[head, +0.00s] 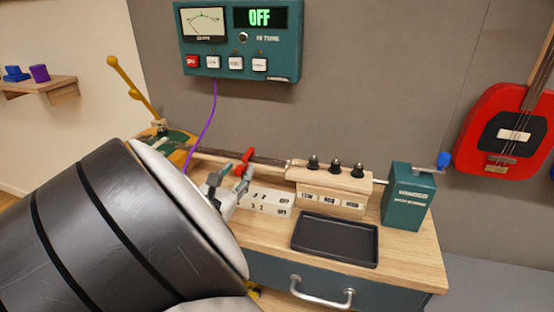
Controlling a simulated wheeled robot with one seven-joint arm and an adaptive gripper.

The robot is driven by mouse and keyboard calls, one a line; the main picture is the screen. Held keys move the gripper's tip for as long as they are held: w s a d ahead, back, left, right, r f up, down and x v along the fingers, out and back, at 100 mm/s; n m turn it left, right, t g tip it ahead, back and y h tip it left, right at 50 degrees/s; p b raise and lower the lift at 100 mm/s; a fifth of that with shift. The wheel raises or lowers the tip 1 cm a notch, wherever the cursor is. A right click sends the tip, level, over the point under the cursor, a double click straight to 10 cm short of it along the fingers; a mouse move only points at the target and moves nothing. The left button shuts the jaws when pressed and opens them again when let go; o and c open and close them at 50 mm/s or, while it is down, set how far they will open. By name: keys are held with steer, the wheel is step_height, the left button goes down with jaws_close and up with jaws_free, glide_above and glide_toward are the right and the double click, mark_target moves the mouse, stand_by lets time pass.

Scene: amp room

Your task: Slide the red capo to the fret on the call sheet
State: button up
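The red capo (244,161) shows as a small red piece at the dark fretted neck (268,160), which lies along the back of the wooden bench. My gripper (227,178) is just left of and in front of the capo. Its dark fingertips are close to the capo, but I cannot tell whether they touch it or how far they are spread. My large dark arm link hides the left front of the bench and part of the neck. No sheet is clearly readable as the call sheet; a low white block (272,202) bears numbers and "OFF".
A wooden box (330,190) with several black knobs stands right of the capo. A black tray (335,240) lies in front. A green winder box (408,195) stands at the right. A wall meter (240,40) reads "OFF"; its purple cable (213,115) hangs behind my gripper.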

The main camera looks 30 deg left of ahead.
step_height(320, 180, up, 10)
stand_by(0.7)
